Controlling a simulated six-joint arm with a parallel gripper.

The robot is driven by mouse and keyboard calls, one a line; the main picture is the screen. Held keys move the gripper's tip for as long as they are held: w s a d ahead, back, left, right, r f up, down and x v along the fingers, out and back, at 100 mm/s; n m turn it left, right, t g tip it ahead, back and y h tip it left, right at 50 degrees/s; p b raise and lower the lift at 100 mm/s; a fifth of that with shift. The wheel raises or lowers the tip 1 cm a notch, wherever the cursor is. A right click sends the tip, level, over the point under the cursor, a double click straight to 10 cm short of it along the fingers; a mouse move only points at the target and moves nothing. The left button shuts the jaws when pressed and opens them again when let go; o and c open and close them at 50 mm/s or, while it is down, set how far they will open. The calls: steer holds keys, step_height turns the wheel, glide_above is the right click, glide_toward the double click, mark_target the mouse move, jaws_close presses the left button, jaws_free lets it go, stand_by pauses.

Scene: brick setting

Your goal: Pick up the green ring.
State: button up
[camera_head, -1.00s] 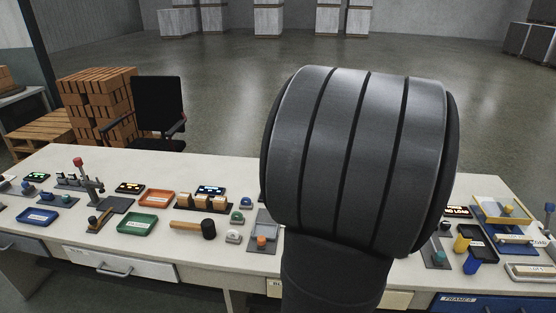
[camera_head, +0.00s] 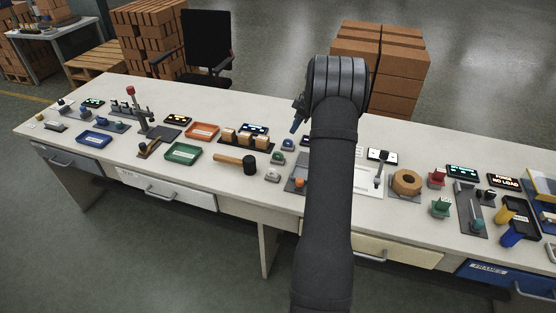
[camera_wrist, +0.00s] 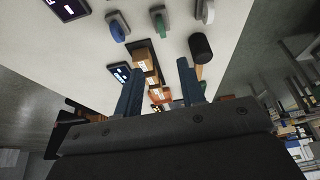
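The green ring (camera_head: 280,160) stands in a small holder on the workbench, between a blue ring (camera_head: 288,144) and a white ring (camera_head: 273,175). In the wrist view the green ring (camera_wrist: 158,20) is near the top edge, with the blue ring (camera_wrist: 115,27) to its left and the white ring (camera_wrist: 205,10) to its right. My gripper (camera_head: 295,126) is above the bench, just beyond and to the right of the rings. In the wrist view my gripper (camera_wrist: 161,67) has its two blue fingers apart, with nothing held between them.
A black-headed mallet (camera_head: 249,165) lies left of the rings. A rack of wooden blocks (camera_head: 245,140) stands behind it. A grey plate with an orange knob (camera_head: 300,182) is to the right. Green (camera_head: 183,153) and orange (camera_head: 202,131) trays sit further left.

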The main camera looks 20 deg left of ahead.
glide_toward(278, 153)
steer(key=x, duration=0.4)
steer(key=shift+w+f, duration=0.35)
steer(key=shift+x, duration=3)
steer(key=shift+s+a+r, duration=0.1)
steer(key=shift+s, duration=0.05)
steer(key=shift+c, duration=0.5)
jaws_close()
